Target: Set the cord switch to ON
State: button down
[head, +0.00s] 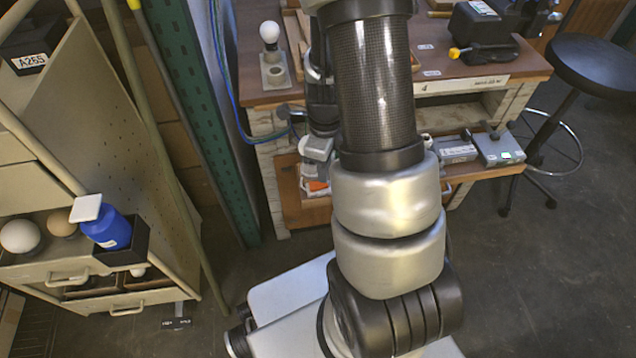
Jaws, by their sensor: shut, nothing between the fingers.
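A lamp bulb (269,32) stands upright in a grey base (274,76) at the back left of the wooden workbench (458,74). I cannot make out the cord switch for sure; my arm covers the middle of the bench. My gripper (316,172) hangs at the bench's front, left of my large arm link, near a small orange and white item (317,187). Its fingers are small and partly hidden; it looks shut, with nothing seen in it. I cannot tell whether it touches the orange item.
Two grey boxes, a left one (456,150) and a right one (500,149), lie on the lower shelf. A black stool (590,62) stands right. Blue cables (228,85) hang beside a green post (222,150). A drawer cabinet holds a blue bottle (108,230).

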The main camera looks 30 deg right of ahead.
jog(key=shift+f+b, duration=0.45)
jog(key=shift+f, duration=0.35)
dwell(0.8)
jog(key=shift+r, duration=0.15)
notch_tip(320, 180, up, 7)
jog(key=p, duration=0.6)
jog(key=shift+p, duration=0.35)
